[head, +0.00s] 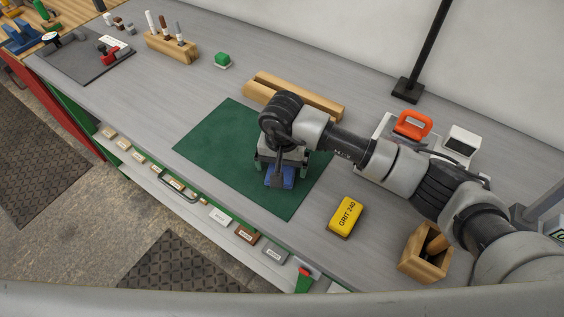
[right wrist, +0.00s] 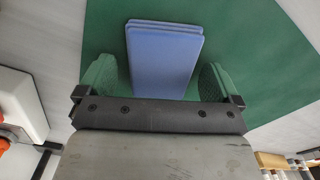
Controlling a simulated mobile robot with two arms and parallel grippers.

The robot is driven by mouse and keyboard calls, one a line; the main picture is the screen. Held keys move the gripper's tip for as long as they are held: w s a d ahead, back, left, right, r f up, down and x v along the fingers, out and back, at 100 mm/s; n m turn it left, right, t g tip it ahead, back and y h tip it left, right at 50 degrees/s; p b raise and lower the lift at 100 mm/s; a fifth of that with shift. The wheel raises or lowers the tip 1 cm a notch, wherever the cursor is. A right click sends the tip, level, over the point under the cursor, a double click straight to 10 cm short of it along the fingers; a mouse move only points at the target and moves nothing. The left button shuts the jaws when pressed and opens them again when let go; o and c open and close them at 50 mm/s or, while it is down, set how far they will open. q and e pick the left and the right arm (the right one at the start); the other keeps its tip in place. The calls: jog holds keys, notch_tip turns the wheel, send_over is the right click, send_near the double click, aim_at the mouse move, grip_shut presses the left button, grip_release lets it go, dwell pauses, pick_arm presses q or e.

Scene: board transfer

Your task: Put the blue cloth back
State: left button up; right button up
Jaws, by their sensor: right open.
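The blue cloth (head: 281,181) lies on the green mat (head: 214,140) on the bench, partly hidden under my right gripper in the head view. In the right wrist view the cloth (right wrist: 164,50) looks like a folded, flat stack with its near end under the gripper body. My right gripper (head: 280,174) points down over the cloth. It is open, with its green finger pads on either side of the cloth in the right wrist view (right wrist: 158,78). A gap shows between the cloth and each finger. My left gripper is not in view.
A yellow grit block (head: 345,217) and a wooden box (head: 425,256) stand right of the mat. Wooden bars (head: 295,97) lie behind it. The mat's left part is clear. A shelf with labels (head: 220,216) runs below the front edge.

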notch_tip(320, 180, up, 12)
jog(key=b, duration=0.3)
